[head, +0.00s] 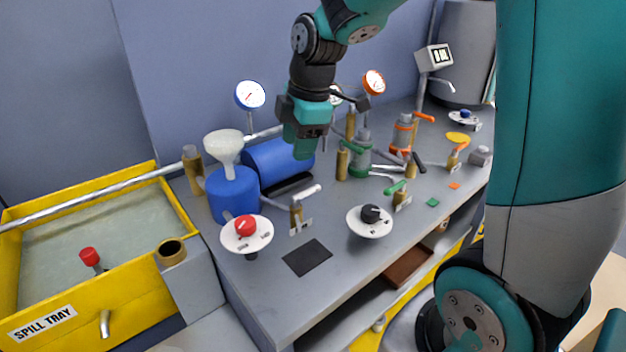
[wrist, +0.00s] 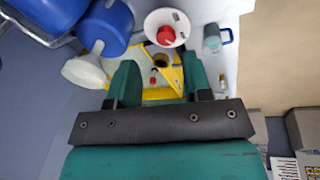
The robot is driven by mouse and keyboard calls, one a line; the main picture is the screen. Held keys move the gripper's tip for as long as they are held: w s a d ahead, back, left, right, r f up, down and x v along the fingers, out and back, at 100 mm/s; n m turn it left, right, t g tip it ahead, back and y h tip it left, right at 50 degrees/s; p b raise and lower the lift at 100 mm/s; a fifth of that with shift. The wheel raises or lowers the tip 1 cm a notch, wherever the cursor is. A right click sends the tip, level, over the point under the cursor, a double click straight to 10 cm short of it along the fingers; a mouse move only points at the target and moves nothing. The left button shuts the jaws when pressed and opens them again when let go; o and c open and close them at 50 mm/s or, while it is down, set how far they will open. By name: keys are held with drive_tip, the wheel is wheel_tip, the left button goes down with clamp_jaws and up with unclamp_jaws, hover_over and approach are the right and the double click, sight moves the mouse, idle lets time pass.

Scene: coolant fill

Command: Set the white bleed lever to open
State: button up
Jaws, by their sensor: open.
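The white bleed lever (head: 305,192) sits on top of a brass valve body (head: 296,214) on the grey bench. It points to the right and slightly away, and a small label plate (head: 300,226) stands below it; its marks are too small to read. My gripper (head: 303,150) hangs above and behind the lever, near the blue tank, clear of the lever. In the wrist view my gripper (wrist: 160,82) shows its two teal fingers apart with nothing between them. I cannot make out the white lever in the wrist view.
A red knob (head: 244,226) on a white dial and a black knob (head: 370,214) on another flank the lever. A blue container with white funnel (head: 224,147), blue tank (head: 270,163) and green lever (head: 391,187) stand nearby. The yellow spill tray (head: 120,178) is left.

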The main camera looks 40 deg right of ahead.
drive_tip(key=w+d+n+h, duration=0.1)
drive_tip(key=w+d+n, duration=0.25)
drive_tip(key=d, duration=0.45)
drive_tip(key=p, duration=0.2)
approach(311, 188)
drive_tip(key=shift+m, duration=0.25)
drive_tip(key=f, duration=0.3)
drive_tip(key=w+f, duration=0.1)
drive_tip(key=f, duration=0.5)
drive_tip(key=shift+w+a, duration=0.15)
drive_tip(key=shift+w, duration=0.15)
clamp_jaws()
